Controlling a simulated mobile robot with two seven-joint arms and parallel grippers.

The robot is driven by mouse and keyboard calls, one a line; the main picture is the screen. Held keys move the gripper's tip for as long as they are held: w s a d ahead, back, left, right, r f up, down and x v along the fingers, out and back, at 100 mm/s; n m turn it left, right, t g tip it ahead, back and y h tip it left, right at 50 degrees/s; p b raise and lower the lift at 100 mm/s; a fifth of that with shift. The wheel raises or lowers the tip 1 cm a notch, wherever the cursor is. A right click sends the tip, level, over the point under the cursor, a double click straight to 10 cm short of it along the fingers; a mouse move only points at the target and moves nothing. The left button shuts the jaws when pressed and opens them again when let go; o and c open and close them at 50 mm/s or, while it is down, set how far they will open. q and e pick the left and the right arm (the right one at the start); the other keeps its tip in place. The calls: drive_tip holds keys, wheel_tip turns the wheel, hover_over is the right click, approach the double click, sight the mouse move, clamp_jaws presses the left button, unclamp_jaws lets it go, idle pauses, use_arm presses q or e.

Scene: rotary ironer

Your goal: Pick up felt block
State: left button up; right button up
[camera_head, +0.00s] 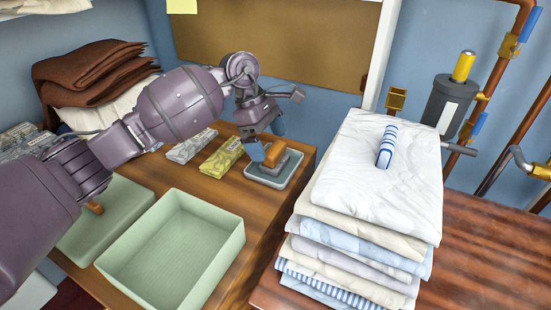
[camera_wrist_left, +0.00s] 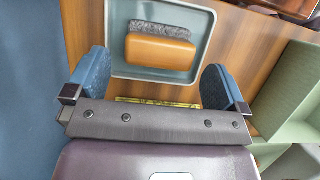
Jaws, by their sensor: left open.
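The felt block has an orange-brown top and a dark grey felt layer. It lies in a shallow grey-blue tray (camera_head: 258,177) on the wooden table, and its orange part (camera_wrist_left: 160,52) and the tray (camera_wrist_left: 122,28) show clearly in the left wrist view. My left gripper (camera_head: 267,138) is open, with blue finger pads, just above the block in the head view. In the left wrist view the gripper (camera_wrist_left: 153,78) has its fingers spread wider than the block, which lies ahead of them, apart from both. In the head view the gripper partly hides the block. My right gripper is not in view.
A green open box (camera_head: 170,250) stands at the table's front. Yellow (camera_head: 222,158) and grey (camera_head: 190,147) patterned packets lie left of the tray. A tall stack of folded linen (camera_head: 375,190), topped by a blue-striped roll (camera_head: 387,146), stands to the right.

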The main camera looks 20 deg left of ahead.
sight(276, 148)
use_arm(q)
drive_tip(key=b+x, duration=0.1)
drive_tip(key=x, duration=0.3)
drive_tip(key=shift+d+f, duration=0.1)
drive_tip(key=shift+d, duration=0.15)
drive_tip(key=shift+d+f, duration=0.15)
drive_tip(key=shift+f, duration=0.15)
drive_tip(key=shift+r, duration=0.1)
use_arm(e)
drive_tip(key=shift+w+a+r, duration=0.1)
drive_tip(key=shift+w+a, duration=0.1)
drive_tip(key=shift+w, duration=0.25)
use_arm(q)
drive_tip(key=c, duration=0.8)
drive_tip(key=shift+r, duration=0.5)
drive_tip(key=shift+c, duration=0.2)
wheel_tip(276, 148, up, 19)
drive_tip(key=p, duration=0.3)
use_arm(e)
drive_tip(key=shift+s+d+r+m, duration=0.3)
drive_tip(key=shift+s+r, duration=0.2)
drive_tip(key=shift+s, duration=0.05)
